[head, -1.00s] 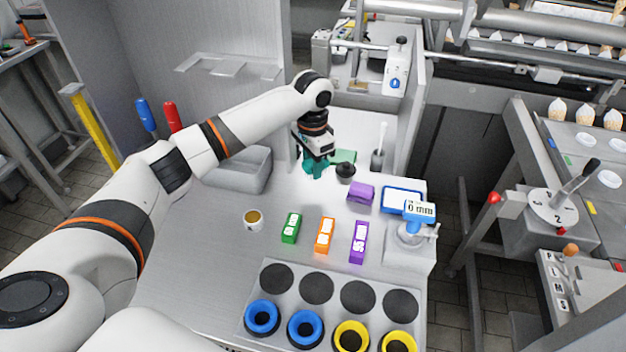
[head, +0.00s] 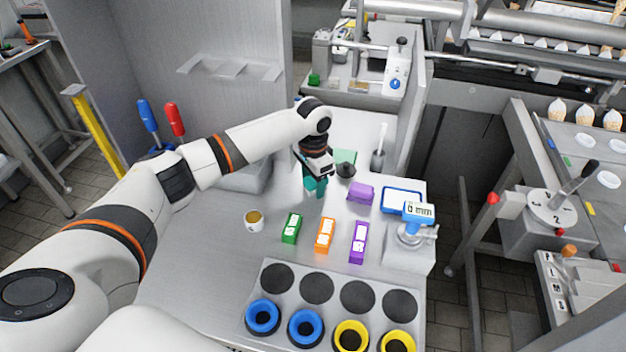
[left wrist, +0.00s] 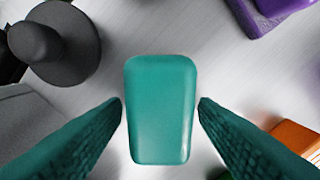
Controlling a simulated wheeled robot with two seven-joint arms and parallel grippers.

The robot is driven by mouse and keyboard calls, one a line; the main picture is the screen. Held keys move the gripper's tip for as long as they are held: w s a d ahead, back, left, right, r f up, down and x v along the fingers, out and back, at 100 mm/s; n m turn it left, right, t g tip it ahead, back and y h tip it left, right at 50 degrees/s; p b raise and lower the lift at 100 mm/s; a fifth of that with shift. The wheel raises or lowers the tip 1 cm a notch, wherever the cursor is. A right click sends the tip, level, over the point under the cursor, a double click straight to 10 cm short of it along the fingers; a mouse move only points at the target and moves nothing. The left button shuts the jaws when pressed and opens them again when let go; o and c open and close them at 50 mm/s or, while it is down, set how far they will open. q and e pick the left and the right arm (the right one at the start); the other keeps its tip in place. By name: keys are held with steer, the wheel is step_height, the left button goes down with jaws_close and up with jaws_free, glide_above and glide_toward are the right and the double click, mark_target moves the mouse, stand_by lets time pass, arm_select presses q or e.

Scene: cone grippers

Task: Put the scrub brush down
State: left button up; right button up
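The scrub brush shows in the left wrist view as a teal, rounded block (left wrist: 160,110) above or on the pale table top. My left gripper (left wrist: 160,103) has one dark teal finger on each side of it, with a thin strip of table visible between each fingertip and the block. The fingers are apart and do not appear to press on it. In the head view my left gripper (head: 314,187) points down low over the table, left of a dark round knob. The brush is hard to tell from the teal fingers there. My right gripper is not in view.
The dark knob (head: 346,171), a green pad (head: 344,156) and a purple block (head: 360,194) stand close by. Green (head: 291,229), orange (head: 325,235) and purple (head: 358,242) labelled boxes stand nearer. A cup (head: 253,221) is at left; a grey bin (head: 246,177) is behind my arm.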

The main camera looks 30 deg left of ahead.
arm_select(q)
step_height(320, 180, up, 12)
steer(key=b, duration=0.1)
steer(key=shift+r, duration=0.15)
stand_by(0.4)
stand_by(0.3)
